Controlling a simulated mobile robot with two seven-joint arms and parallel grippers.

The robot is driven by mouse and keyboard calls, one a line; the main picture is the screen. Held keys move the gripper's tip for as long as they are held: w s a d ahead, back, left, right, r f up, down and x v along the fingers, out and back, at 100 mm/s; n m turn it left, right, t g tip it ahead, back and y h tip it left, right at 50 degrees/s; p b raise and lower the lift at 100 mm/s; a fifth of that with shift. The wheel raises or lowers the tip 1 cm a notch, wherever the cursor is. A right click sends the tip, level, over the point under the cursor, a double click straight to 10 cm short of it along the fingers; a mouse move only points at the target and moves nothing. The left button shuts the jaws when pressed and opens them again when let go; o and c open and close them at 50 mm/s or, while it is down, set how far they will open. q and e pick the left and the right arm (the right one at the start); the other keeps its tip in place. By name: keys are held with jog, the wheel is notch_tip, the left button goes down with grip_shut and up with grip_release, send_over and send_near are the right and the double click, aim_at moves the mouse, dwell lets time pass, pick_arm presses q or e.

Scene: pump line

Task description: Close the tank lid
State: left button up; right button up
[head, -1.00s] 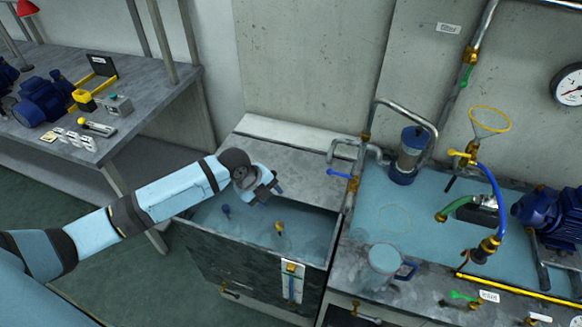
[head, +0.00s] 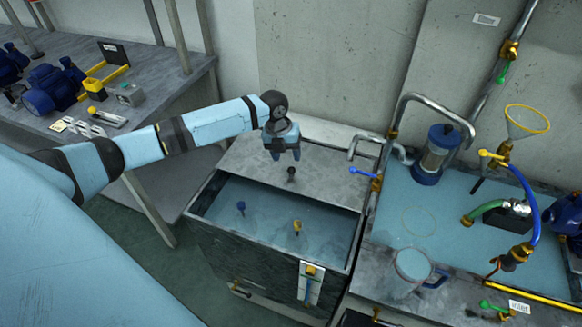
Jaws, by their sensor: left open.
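The tank (head: 272,254) stands in the middle with its front part uncovered, showing blue water (head: 268,219). The grey lid (head: 325,177) lies flat over the back of the tank, with a small dark knob (head: 291,174) near its front edge. My left gripper (head: 286,157) is open and empty, pointing down above the lid. In the picture its fingertips are just above the knob; I cannot tell the exact height gap. My right gripper is not in view.
A blue valve handle (head: 361,172) and pipework stand right of the lid. The pump bench (head: 400,237) with a clear jug (head: 408,270) is at right. A workbench (head: 150,78) with parts is at left. A concrete wall (head: 330,65) rises behind.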

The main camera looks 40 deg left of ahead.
aim_at(290, 169)
pick_arm(q)
jog(key=f, duration=0.4)
jog(key=d+f, duration=0.1)
jog(key=f, duration=0.1)
jog(key=shift+w, duration=0.25)
jog(key=shift+c, duration=0.5)
grip_shut()
jog(key=shift+s, duration=0.1)
